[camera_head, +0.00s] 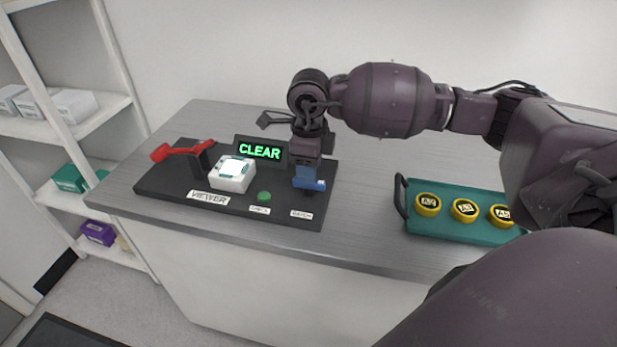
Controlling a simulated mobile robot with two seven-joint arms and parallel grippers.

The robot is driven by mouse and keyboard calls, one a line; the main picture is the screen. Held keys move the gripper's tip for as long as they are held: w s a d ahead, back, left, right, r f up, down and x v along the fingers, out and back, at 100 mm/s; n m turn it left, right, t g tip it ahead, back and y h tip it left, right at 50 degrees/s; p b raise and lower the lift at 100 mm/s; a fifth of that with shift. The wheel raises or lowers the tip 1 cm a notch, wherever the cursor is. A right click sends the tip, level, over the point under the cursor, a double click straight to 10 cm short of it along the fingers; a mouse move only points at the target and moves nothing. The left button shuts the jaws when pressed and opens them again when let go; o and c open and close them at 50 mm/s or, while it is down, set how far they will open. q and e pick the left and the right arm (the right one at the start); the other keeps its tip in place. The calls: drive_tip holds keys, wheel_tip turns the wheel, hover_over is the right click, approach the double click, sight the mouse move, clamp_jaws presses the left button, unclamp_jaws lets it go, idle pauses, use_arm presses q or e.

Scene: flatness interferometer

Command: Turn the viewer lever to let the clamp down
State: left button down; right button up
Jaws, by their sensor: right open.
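The viewer is a dark flat base (163,186) on the bench, with a label reading VIEWER. A red arm (183,151) on a dark post stands at its left end, its tip pointing left. A white block (232,176) with a pale, teal-marked top sits beside it. A blue lever-like part (309,179) stands at the right end, above a small label. My right gripper (306,160) points down just above and behind the blue part and is open; I cannot tell whether it touches it. My left gripper is out of view.
A display (260,151) reads CLEAR in green; a green button (264,196) is in front. A teal tray (450,231) with yellow round pieces marked A2, A3 and A5 stands right. Shelves with boxes (73,104) are at left. The bench between viewer and tray is clear.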

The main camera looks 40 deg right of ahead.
sight(309, 187)
drive_tip(key=shift+f, duration=1.65)
drive_tip(key=shift+c, duration=0.3)
clamp_jaws()
